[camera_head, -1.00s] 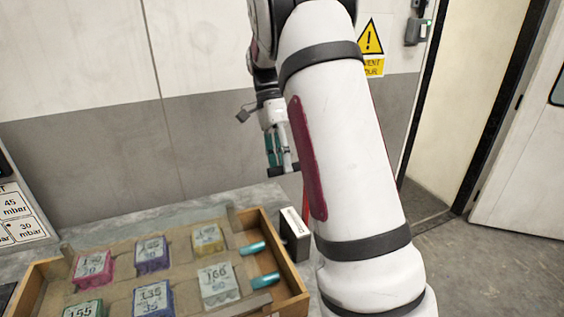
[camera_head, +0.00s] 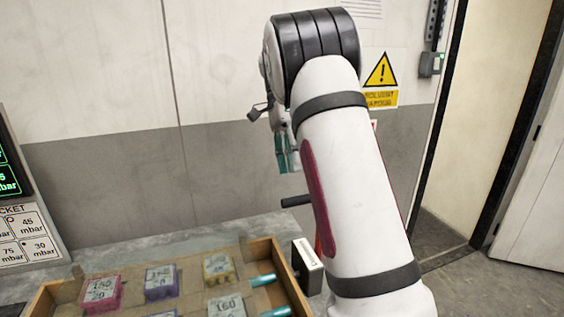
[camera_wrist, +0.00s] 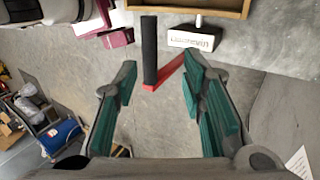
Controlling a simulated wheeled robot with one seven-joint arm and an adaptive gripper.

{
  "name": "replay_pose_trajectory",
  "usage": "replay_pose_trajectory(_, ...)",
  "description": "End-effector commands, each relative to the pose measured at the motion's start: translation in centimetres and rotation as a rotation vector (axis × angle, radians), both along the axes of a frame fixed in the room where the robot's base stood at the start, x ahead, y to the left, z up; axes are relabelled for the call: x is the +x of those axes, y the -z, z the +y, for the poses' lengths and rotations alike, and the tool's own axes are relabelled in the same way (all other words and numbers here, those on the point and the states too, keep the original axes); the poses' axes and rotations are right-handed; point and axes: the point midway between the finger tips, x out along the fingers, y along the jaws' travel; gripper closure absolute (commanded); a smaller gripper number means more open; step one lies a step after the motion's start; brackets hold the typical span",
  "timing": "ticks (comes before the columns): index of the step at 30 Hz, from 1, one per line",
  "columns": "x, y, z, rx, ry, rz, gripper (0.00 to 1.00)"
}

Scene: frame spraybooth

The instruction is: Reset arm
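My gripper (camera_wrist: 160,108) shows in the wrist view with its two teal-padded fingers spread wide apart and nothing between them. In the head view my gripper (camera_head: 288,155) is partly hidden behind my arm, in front of the grey lower part of the wall. It is up and away from the bench.
A wooden tray (camera_head: 292,278) with several labelled coloured blocks sits on the grey bench (camera_head: 190,241). A white-faced box (camera_head: 308,262) stands beside it. A red part with a black handle (camera_wrist: 150,50) shows beyond my fingers. A doorway (camera_head: 490,110) is at right.

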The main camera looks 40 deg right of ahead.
Motion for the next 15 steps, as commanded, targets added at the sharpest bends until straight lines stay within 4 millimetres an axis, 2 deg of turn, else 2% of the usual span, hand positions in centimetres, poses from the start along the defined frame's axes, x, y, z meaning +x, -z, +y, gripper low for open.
replay_pose_trajectory(10,-0.2,-0.4,0.3,0.008,-0.024,-0.019,0.62)
replay_pose_trajectory(15,-1.7,-2.1,2.2,0.048,-0.154,-0.113,0.62)
